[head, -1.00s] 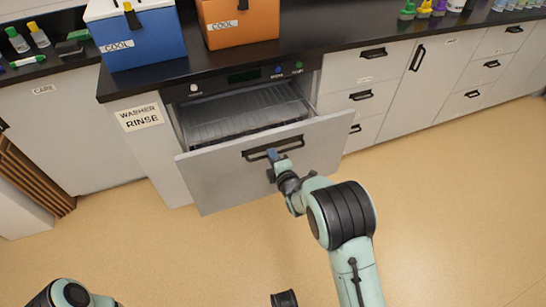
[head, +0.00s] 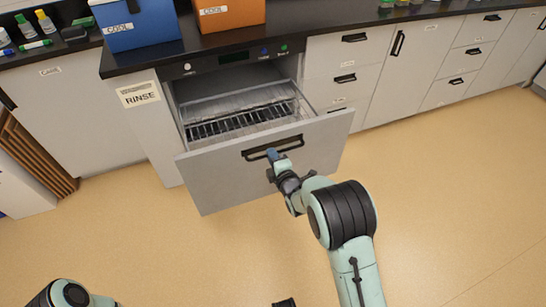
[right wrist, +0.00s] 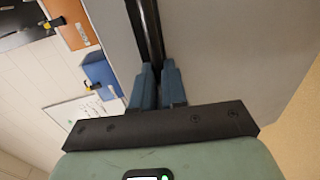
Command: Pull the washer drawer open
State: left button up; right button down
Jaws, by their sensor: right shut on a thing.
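The washer drawer (head: 225,182) has a grey front and stands partly pulled out below a dark control panel (head: 235,62). A wire rack (head: 240,120) shows inside it. My right gripper (head: 272,155) is shut on the black bar handle (head: 290,143) of the drawer front. In the right wrist view the two blue fingers (right wrist: 158,88) close around the dark handle bar (right wrist: 148,30). My left arm shows only at the lower left edge of the head view, and its gripper is out of view.
A blue box (head: 138,22) and an orange box (head: 228,12) stand on the black counter above. Cabinets with black handles (head: 345,78) line the right side. A wooden slatted thing (head: 35,160) is at the left. The tan floor (head: 440,200) in front is clear.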

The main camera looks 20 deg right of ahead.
dwell(0.3)
jog(key=c, duration=1.2)
grip_release()
jog(key=shift+o, duration=0.2)
jog(key=shift+s, duration=0.1)
pick_arm(q)
jog(key=shift+g, duration=0.6)
jog(key=s+r, duration=0.1)
jog(key=s+d+p, duration=0.1)
jog(key=s+r+p, duration=0.1)
jog(key=shift+s+d+r, duration=0.1)
jog(key=shift+d+r, duration=0.2)
pick_arm(e)
jog(key=v, duration=1.3)
jog(key=shift+s, duration=0.1)
